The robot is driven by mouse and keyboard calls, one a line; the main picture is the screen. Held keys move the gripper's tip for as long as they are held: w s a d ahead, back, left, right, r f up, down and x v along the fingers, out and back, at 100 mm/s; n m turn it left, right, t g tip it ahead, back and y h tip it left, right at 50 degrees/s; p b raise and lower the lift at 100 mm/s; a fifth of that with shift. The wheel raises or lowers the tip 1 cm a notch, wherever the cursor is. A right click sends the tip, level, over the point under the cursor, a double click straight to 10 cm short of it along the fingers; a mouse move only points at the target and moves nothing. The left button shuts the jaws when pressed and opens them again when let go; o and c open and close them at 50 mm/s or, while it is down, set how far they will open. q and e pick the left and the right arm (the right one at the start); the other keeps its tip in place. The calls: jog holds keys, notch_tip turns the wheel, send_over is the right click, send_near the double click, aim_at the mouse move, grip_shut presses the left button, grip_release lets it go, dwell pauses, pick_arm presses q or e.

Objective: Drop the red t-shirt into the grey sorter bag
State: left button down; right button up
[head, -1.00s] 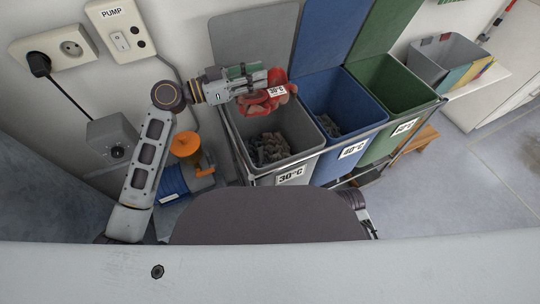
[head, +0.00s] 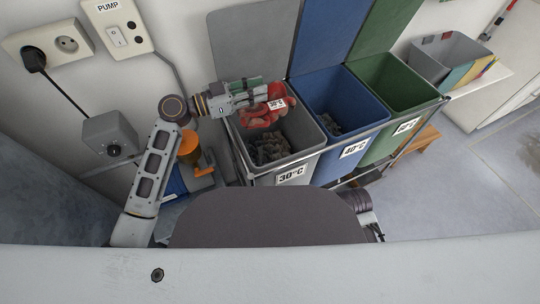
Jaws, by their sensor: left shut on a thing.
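The red t-shirt (head: 263,117) is a bunched bundle with a white tag that seems to read 30°C. My left gripper (head: 270,98) is shut on it and holds it over the back left part of the grey sorter bag (head: 305,150). The grey bag stands open, labelled 30°C, with greyish contents at its bottom. The gripper's fingertips are partly hidden by the shirt. Of my right arm only a small part shows at the lower right of my body; its gripper cannot be made out.
A blue bag (head: 352,104) labelled 40°C and a green bag (head: 405,83) stand to the right of the grey one, with raised lids behind. A grey box (head: 124,131) and an orange-and-blue pump (head: 190,150) stand at left. Open floor (head: 480,190) lies at right.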

pick_arm(q)
jog(key=c, duration=1.1)
grip_release()
jog(key=shift+c, duration=0.2)
jog(key=shift+a, duration=0.15)
jog(key=v, duration=0.7)
jog(key=shift+a+r, duration=0.1)
